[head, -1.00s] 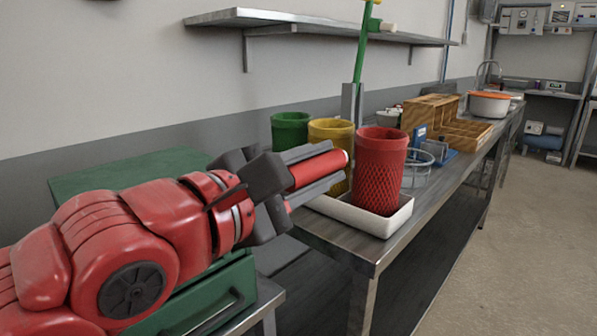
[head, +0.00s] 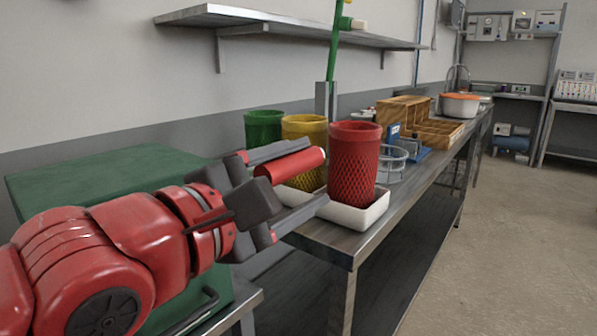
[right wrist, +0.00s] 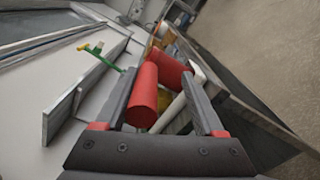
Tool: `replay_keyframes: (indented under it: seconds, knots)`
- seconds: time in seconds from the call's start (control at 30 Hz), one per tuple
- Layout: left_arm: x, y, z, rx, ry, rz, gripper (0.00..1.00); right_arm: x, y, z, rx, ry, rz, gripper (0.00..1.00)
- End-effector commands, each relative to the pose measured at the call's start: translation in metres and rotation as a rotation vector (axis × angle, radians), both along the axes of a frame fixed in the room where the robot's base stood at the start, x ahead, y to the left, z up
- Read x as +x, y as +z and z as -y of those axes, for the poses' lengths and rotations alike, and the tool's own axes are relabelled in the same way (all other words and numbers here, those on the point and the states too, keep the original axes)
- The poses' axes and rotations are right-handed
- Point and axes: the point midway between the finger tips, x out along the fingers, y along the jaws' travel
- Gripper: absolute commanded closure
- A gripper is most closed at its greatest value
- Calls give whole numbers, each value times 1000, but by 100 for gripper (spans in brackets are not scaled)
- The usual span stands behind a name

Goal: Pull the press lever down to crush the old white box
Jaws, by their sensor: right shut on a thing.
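My right gripper (head: 300,172), also at the bottom of the right wrist view (right wrist: 168,95), is shut on a red cylinder (head: 297,165). The cylinder (right wrist: 143,95) lies between the fingers, closer to the left one in the right wrist view. A green lever (head: 336,45) with a yellow part at its top rises from a grey metal post (head: 325,97) behind the bins. It also shows in the right wrist view (right wrist: 107,60). The gripper is apart from it. I cannot make out an old white box. My left gripper is not in view.
Red (head: 353,165), yellow (head: 305,132) and green (head: 263,128) mesh bins stand at the bench's near end. A white tray (head: 360,216) is under the red bin. A wooden organizer (head: 437,132) stands farther back. A shelf (head: 270,22) hangs above. Floor is clear at right.

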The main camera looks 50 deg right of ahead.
Motion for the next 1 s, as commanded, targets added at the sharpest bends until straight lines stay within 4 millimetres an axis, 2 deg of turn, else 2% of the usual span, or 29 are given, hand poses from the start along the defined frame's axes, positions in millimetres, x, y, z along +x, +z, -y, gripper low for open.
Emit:
replay_keyframes:
  seconds: [0.33, 0.47, 0.57, 0.8, 1.0]
  knots:
    - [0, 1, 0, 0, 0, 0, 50, 0, 2, -2, -3, 1, 0, 38]
    - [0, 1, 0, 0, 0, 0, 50, 1, 2, -14, -4, 5, -3, 38]
    - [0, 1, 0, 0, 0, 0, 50, -2, 2, -33, -4, 6, -2, 38]
    - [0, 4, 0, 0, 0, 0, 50, -6, 4, -98, -9, 7, -3, 38]
    - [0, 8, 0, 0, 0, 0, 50, -11, 5, -145, -10, 5, -1, 38]
